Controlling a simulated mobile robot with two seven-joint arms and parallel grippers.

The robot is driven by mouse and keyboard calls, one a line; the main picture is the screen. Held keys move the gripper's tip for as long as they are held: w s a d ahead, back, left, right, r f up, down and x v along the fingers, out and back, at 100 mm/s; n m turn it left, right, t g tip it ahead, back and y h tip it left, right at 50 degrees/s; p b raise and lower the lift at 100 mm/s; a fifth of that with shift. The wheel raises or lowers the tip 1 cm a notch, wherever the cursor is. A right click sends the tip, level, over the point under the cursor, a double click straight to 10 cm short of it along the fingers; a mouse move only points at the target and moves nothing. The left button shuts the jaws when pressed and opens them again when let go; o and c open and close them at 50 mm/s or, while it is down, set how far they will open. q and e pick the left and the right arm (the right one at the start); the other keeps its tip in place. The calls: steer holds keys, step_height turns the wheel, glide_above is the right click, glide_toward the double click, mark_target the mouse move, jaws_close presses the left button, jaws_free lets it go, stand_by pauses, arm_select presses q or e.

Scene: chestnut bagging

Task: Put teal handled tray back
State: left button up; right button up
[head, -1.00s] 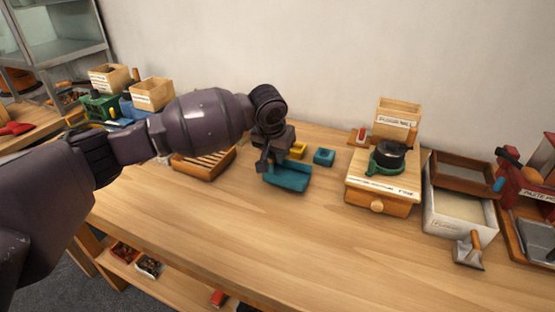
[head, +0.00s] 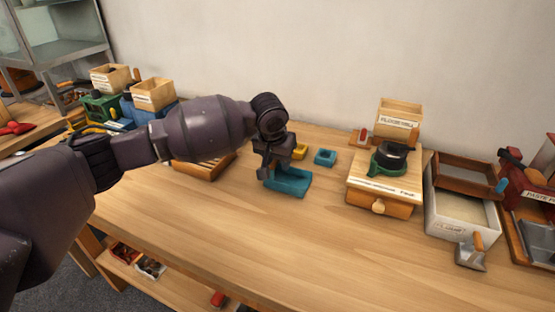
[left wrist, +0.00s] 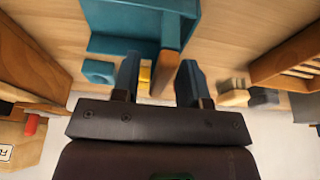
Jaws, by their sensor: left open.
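The teal tray (head: 290,186) rests on the wooden table, left of the flour mill. In the left wrist view the teal tray (left wrist: 120,45) is at the top, with a brown handle-like piece (left wrist: 167,68) at its lower right edge. My left gripper (head: 264,174) is at the tray's left end, partly covering it. In the left wrist view its two dark fingers (left wrist: 160,78) are apart, one on each side of the brown piece. Whether they touch it cannot be told. My right gripper is not in view.
A yellow block (head: 300,151) and a small teal block (head: 325,157) lie behind the tray. A slatted wooden tray (head: 203,166) is to its left. The flour mill (head: 383,188) and a white bin (head: 460,218) stand to the right. The table's front middle is clear.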

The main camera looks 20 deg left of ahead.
arm_select(q)
steer(key=p+v, duration=0.2)
steer(key=v, duration=0.5)
steer(key=p+v, duration=0.1)
steer(key=v, duration=0.4)
steer(key=shift+r, duration=0.1)
